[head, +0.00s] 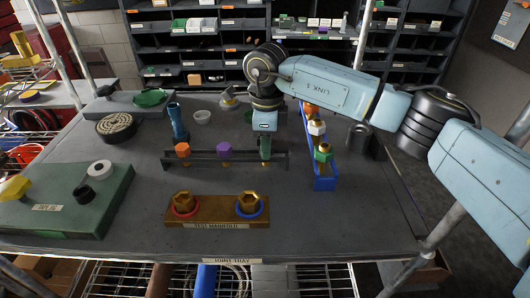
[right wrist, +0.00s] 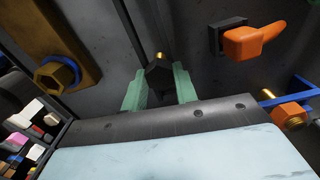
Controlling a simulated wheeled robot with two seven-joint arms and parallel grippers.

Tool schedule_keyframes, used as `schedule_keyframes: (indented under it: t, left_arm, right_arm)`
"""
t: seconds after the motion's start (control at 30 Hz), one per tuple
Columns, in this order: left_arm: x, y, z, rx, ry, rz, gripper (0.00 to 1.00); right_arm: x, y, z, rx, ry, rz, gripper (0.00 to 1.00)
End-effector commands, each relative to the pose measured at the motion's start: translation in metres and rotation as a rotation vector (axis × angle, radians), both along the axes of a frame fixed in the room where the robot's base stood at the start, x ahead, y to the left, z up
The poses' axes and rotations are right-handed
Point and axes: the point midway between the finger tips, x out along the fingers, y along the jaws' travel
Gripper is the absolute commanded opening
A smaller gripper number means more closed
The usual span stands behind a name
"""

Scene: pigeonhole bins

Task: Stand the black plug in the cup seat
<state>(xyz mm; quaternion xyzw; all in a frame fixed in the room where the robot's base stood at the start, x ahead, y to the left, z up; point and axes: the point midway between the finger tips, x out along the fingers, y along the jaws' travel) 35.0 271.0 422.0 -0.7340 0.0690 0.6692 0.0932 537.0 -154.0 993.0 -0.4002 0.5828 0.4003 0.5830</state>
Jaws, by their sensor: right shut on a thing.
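My right gripper (head: 264,148) reaches down over the right end of the dark rack (head: 205,160) on the table. In the right wrist view its green fingers (right wrist: 160,92) are closed on the black plug (right wrist: 159,77), a dark faceted piece with a small brass tip. In the head view the fingers and arm hide the plug. I cannot tell whether it still touches the rack. A small pale cup (head: 203,117) stands behind the rack and a dark cylinder (head: 358,135) stands at the right; I cannot tell which, if either, is the cup seat. My left gripper is not in view.
A blue tray (head: 325,184) with coloured fittings is at right. The wooden test manifold (head: 217,220) is in front, a green board (head: 75,212) at left, a blue cylinder (head: 178,124) behind. Shelves line the back.

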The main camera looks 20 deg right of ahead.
Motion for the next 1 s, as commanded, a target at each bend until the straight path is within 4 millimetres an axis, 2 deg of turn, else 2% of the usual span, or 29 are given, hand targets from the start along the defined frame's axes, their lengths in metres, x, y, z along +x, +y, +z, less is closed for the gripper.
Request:
schedule_keyframes:
  t: [0.77,1.0]
  left_arm:
    - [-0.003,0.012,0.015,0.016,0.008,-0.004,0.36]
    - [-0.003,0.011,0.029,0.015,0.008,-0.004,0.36]
  right_arm:
    - [0.0,0.0,0.024,0.0,-0.001,0.0,0.01]
    - [0.0,0.0,0.046,0.0,-0.002,0.0,0.01]
